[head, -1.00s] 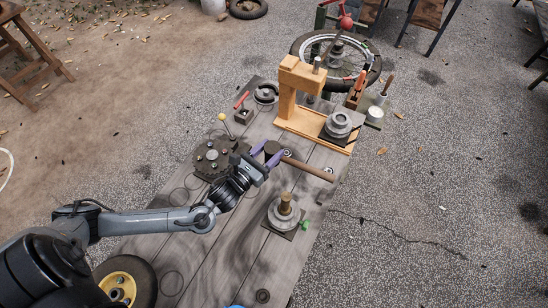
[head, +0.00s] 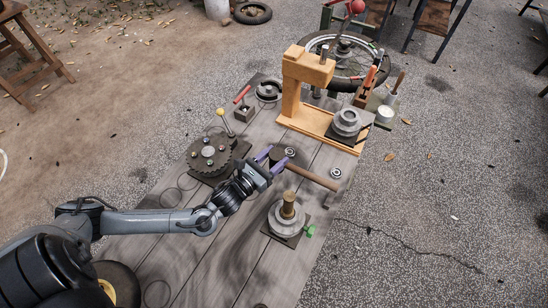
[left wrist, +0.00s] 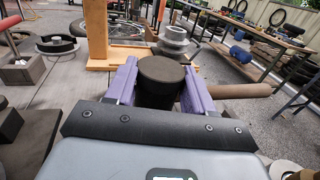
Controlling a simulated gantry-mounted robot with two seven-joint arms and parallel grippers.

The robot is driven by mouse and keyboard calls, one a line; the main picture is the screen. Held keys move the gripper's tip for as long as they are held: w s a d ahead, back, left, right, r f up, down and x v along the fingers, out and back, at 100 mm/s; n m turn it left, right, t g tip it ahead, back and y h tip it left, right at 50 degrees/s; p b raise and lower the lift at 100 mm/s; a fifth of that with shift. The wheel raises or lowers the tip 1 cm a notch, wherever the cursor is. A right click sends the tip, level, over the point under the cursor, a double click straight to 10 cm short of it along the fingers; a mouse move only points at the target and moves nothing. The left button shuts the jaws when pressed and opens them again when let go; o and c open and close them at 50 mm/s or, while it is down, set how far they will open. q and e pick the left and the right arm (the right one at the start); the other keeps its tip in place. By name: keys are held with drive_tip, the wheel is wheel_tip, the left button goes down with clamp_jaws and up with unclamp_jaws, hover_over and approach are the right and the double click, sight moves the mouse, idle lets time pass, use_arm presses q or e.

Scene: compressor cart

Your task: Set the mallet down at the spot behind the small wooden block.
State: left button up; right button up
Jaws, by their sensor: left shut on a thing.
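My left gripper (head: 270,161) is shut on the dark head of the mallet (head: 313,178) over the middle of the cart's plank top. The mallet's wooden handle points right and slightly toward the near side. In the left wrist view, the round dark mallet head (left wrist: 161,78) sits between the purple fingers (left wrist: 160,88). Whether the mallet touches the planks is unclear. I cannot make out a separate small wooden block. My right gripper is not in view.
A wooden press stand (head: 290,98) with a grey pulley (head: 347,121) stands behind the mallet. Another pulley with a wooden plug (head: 288,217) stands in front. A round dark fixture (head: 208,155) is at the left. Small rings lie near the mallet.

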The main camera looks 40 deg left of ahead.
use_arm(q)
drive_tip(key=shift+r, duration=0.15)
drive_tip(key=shift+r+p, duration=0.1)
drive_tip(key=shift+p, duration=0.45)
drive_tip(key=shift+f+b, duration=1.4)
drive_tip(key=shift+f, duration=1.3)
drive_tip(key=shift+f, duration=0.1)
drive_tip(key=shift+p, duration=1.15)
drive_tip(key=shift+f, duration=0.1)
drive_tip(key=shift+f+b, duration=0.35)
drive_tip(key=shift+f, duration=0.3)
